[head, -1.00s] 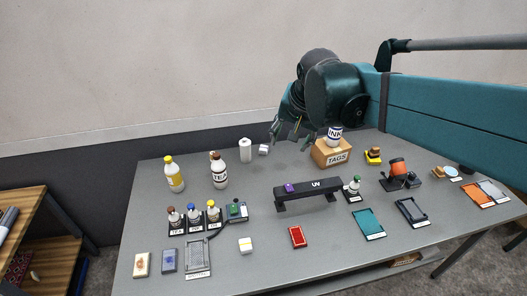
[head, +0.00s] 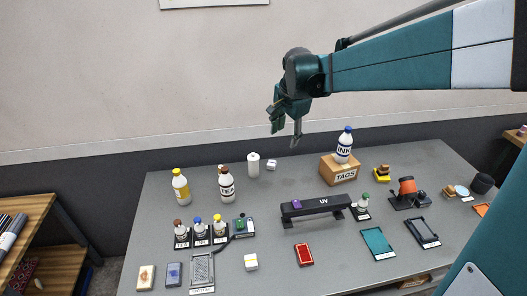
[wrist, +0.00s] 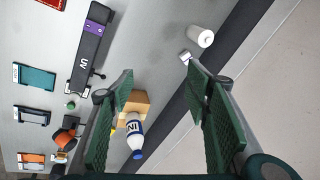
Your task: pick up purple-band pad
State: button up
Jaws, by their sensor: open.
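No purple band can be made out on any pad. A small white block (head: 271,165), perhaps the pad, lies beside the white roll (head: 253,165) at the back of the table; it also shows in the wrist view (wrist: 185,57), its band too small to tell. A white pad with a yellow band (head: 251,262) lies near the front. My gripper (head: 287,130) is open and empty, above the table's back edge. In the wrist view its fingers (wrist: 161,78) are wide apart, with the block near the right fingertip.
A cardboard TAGS box (head: 340,175) with an INK bottle (head: 344,146) on it stands right of the block. A yellow bottle (head: 181,188) and a TEA bottle (head: 226,186) stand to the left. Several small dropper bottles stand further forward. The table around the block is mostly clear.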

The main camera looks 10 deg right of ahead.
jog(key=w+f+m+g, duration=0.1)
jog(key=w+f+m, duration=0.4)
jog(key=w+f, duration=0.7)
jog(key=m+g, duration=0.2)
jog(key=m, duration=0.3)
send_over(272, 163)
notch_tip(272, 163, down, 14)
jog(key=shift+f, duration=0.1)
jog(key=shift+w+f+m, duration=0.15)
jog(key=shift+f+m, duration=0.15)
jog(key=shift+f, duration=0.1)
jog(key=shift+f, duration=0.15)
jog(key=shift+f, duration=1.15)
jog(key=shift+f, duration=0.15)
jog(key=shift+f, duration=2.45)
